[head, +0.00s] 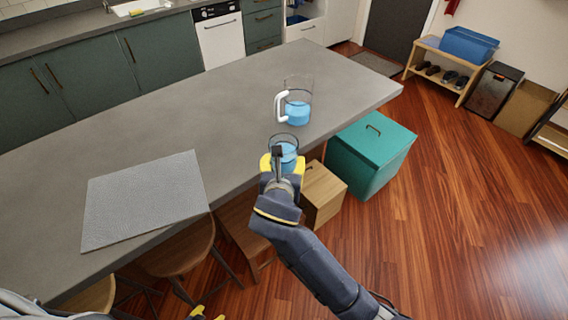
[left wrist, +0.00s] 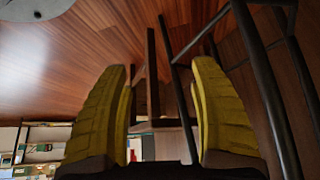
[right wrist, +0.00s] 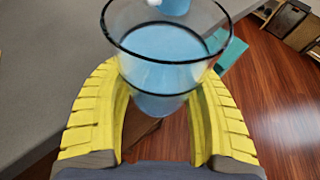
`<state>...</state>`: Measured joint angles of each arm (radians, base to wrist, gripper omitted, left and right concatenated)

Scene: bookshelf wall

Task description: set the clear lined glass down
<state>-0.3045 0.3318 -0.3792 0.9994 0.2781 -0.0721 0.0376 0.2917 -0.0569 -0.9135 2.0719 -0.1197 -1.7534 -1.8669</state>
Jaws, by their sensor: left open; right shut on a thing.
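The clear lined glass (head: 285,142) with blue liquid is held in my right gripper (head: 279,162), near the counter's front edge. In the right wrist view the glass (right wrist: 166,58) is upright between the yellow fingers (right wrist: 160,118), with a dark line around it. Whether its base touches anything is hidden. A clear pitcher (head: 298,108) with a white handle and blue liquid stands on the grey counter (head: 235,120) just beyond the glass. My left gripper (left wrist: 163,110) is open and empty, low near stool legs; its yellow tips (head: 205,314) show at the bottom of the head view.
A grey textured mat (head: 145,198) lies on the counter at left, with bare counter between it and the pitcher. Wooden stools (head: 175,252) stand along the front edge. A teal box (head: 370,155) and a wooden box (head: 322,195) stand on the floor at right.

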